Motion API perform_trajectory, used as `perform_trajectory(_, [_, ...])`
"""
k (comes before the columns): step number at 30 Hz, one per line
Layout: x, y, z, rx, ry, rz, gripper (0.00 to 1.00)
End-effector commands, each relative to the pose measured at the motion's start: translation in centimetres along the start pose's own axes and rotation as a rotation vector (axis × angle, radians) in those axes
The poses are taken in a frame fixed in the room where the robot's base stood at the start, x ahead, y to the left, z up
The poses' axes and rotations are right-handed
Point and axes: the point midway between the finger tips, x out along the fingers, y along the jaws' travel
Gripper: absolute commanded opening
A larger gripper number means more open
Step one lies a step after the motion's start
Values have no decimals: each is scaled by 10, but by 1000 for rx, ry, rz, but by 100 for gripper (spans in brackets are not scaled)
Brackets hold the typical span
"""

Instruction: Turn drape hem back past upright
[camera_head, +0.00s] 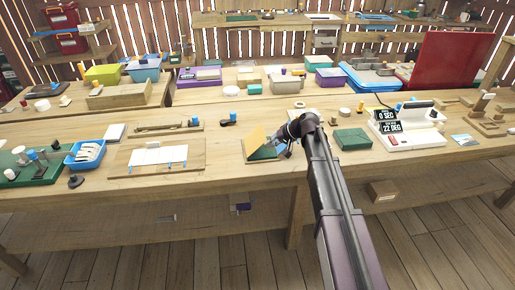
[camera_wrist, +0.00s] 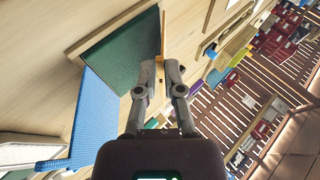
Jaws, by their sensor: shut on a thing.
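A small hinged piece with a yellow-wood board (camera_head: 253,139) and a green panel (camera_head: 265,154) stands near the front edge of the bench. The board leans up at the left of the green. A blue flap (camera_head: 281,149) shows at its right. In the wrist view the green panel (camera_wrist: 118,52) has a wooden border, and the ribbed blue flap (camera_wrist: 95,120) lies beside it. My gripper (camera_wrist: 160,62) is shut on a thin yellow-wood edge strip (camera_wrist: 160,57) beside the green panel. In the head view my gripper (camera_head: 290,134) hides part of the piece. I cannot tell which part is the drape hem.
A green box (camera_head: 351,139) and a white device with displays (camera_head: 408,128) stand to the right. A wooden board with a white sheet (camera_head: 155,161) and a blue basket (camera_head: 85,154) are to the left. Bare bench top lies in front of the piece.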

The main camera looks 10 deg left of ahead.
Motion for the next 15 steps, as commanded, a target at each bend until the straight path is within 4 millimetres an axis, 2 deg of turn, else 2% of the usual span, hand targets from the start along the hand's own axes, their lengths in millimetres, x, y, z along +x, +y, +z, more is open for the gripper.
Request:
perform_trajectory(9, [-1, -17, 0, -38, -3, 96, 0])
perform_trajectory(15, [0, -22, 0, -54, -1, 145, 0])
